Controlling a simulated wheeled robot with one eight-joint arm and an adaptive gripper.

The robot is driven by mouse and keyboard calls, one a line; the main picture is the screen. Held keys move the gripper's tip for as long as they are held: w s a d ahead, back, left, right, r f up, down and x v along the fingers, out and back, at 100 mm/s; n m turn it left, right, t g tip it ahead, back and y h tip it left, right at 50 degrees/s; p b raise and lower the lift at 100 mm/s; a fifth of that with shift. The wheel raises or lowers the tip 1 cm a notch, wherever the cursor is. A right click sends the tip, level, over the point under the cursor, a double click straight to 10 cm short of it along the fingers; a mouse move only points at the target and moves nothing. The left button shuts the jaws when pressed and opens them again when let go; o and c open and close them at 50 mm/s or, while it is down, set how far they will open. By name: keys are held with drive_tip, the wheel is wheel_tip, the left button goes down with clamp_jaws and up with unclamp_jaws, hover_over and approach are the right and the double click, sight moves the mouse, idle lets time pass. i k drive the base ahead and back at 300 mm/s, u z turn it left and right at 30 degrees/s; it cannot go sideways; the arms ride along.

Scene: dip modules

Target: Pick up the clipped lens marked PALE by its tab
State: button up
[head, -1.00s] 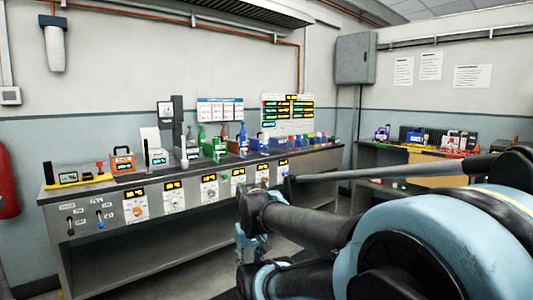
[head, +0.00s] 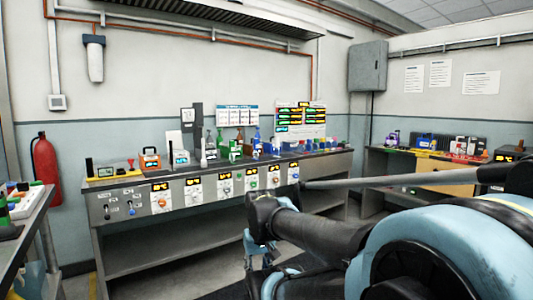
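I cannot make out the clipped lens marked PALE or its tab; items on the benches are too small to read. The long grey workbench (head: 165,240) stands against the back wall with several small devices and bottles on top. My arm comes in from the right and covers part of the lower middle. What looks like my gripper (head: 262,258) hangs at the arm's far end, in front of the bench, above the floor. It is small and partly hidden by my arm, so its fingers cannot be judged. I see nothing held in it.
A second bench (head: 40,207) with small items stands at the near left edge. A red fire extinguisher (head: 44,170) is on the wall behind it. Another bench (head: 380,165) with devices stands at the back right. Floor shows between the left bench and the long workbench.

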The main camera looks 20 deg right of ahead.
sight(276, 151)
drive_tip(key=u, duration=0.4)
drive_tip(key=i, duration=2.1)
drive_tip(key=z, duration=0.7)
drive_tip(key=i, duration=0.95)
drive_tip(key=z, duration=0.7)
drive_tip(key=i, duration=0.35)
drive_tip(key=z, duration=0.25)
